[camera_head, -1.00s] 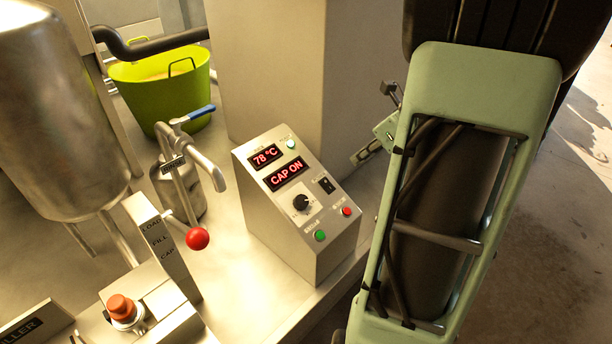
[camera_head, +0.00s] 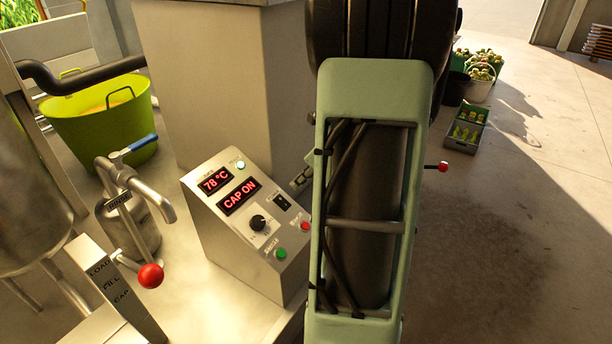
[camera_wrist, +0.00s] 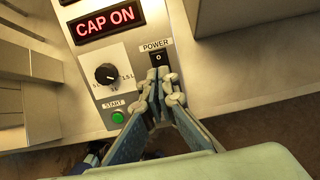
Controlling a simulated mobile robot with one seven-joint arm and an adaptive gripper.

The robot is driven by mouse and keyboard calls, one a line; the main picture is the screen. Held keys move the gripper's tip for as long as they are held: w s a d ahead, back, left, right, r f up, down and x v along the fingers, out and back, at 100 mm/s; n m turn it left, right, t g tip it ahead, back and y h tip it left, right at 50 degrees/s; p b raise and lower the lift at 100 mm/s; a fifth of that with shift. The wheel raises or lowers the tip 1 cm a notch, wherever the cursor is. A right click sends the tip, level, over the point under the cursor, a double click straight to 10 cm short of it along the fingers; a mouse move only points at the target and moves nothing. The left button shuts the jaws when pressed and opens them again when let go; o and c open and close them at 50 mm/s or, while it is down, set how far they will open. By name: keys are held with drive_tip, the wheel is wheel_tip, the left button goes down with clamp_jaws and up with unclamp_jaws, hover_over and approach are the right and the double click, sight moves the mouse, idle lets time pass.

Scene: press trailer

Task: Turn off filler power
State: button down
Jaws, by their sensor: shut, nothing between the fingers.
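The filler control box (camera_head: 235,240) is a sloped metal panel with red displays reading "78 °C" and "CAP ON". Its black POWER rocker switch (camera_head: 282,202) sits right of the dial (camera_head: 258,222). In the wrist view the switch (camera_wrist: 158,58) shows an "O" mark under the POWER label. My gripper (camera_wrist: 158,82) is shut and empty, its fingertips just below the switch's lower edge; I cannot tell whether they touch. The green START button (camera_wrist: 118,117) is left of the fingers. The red button (camera_head: 305,226) shows in the head view but not in the wrist view.
My arm stands right of the box. Open floor lies further right, with crates (camera_head: 466,128) at the back.

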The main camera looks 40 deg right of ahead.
sight(280, 199)
drive_tip(key=x, duration=0.7)
drive_tip(key=shift+w+a+f, duration=0.1)
drive_tip(key=shift+w+f, duration=0.1)
drive_tip(key=shift+f, duration=0.15)
drive_tip(key=shift+w+a+f, duration=0.15)
drive_tip(key=shift+w+f, duration=0.05)
drive_tip(key=shift+w, duration=0.1)
drive_tip(key=shift+a+r+p, duration=0.1)
drive_tip(key=shift+r+p, duration=0.15)
drive_tip(key=shift+p, duration=0.3)
drive_tip(key=shift+g+p, duration=0.3)
drive_tip(key=shift+p, duration=0.2)
drive_tip(key=shift+w+f, duration=0.1)
drive_tip(key=shift+f, duration=0.25)
drive_tip(key=shift+f, duration=0.1)
